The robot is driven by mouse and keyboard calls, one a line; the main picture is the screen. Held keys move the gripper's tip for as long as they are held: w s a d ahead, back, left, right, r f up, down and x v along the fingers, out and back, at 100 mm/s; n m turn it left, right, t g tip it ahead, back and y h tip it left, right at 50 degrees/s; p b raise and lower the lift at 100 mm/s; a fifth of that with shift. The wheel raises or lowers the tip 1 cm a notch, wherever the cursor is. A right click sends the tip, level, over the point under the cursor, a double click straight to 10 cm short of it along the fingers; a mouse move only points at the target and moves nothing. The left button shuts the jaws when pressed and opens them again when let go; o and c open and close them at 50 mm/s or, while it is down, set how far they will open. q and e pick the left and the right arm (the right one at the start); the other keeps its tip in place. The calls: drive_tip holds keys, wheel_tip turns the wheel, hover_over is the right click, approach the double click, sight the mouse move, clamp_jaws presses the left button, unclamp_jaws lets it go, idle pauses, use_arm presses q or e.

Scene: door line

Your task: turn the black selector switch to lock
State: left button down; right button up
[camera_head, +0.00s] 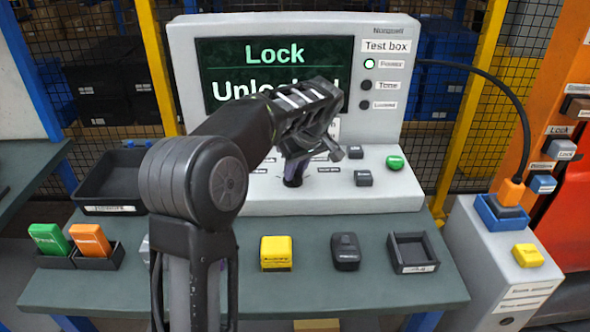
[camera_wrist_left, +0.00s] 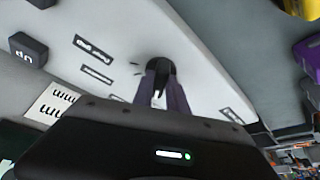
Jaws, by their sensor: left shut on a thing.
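The light grey test box (camera_head: 185,60) stands on the bench. Its screen (camera_head: 230,75) reads "Lock" with "Unlocked", partly covered by my arm, below. My left gripper (camera_head: 294,178) reaches down to the sloped panel and is shut on the black selector switch. In the left wrist view the dark round switch (camera_wrist_left: 160,65) shows between the purple-tinted fingers of my left gripper (camera_wrist_left: 160,85). The fingers hide most of the switch, so which label it points to cannot be told. Printed labels lie around it. My right gripper is not in view.
A green button (camera_head: 396,162) and a dark button (camera_head: 363,178) sit right of the switch. A yellow block (camera_head: 276,252), a black block (camera_head: 345,250) and an empty tray (camera_head: 413,268) stand in front. A cable runs to an orange plug (camera_head: 511,191) on the right.

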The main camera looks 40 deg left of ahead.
use_arm(q)
drive_tip(key=c, duration=1.3)
unclamp_jaws()
drive_tip(key=shift+r, duration=0.1)
drive_tip(key=v, duration=0.7)
drive_tip(key=shift+d+r, duration=0.15)
drive_tip(key=shift+r, duration=0.1)
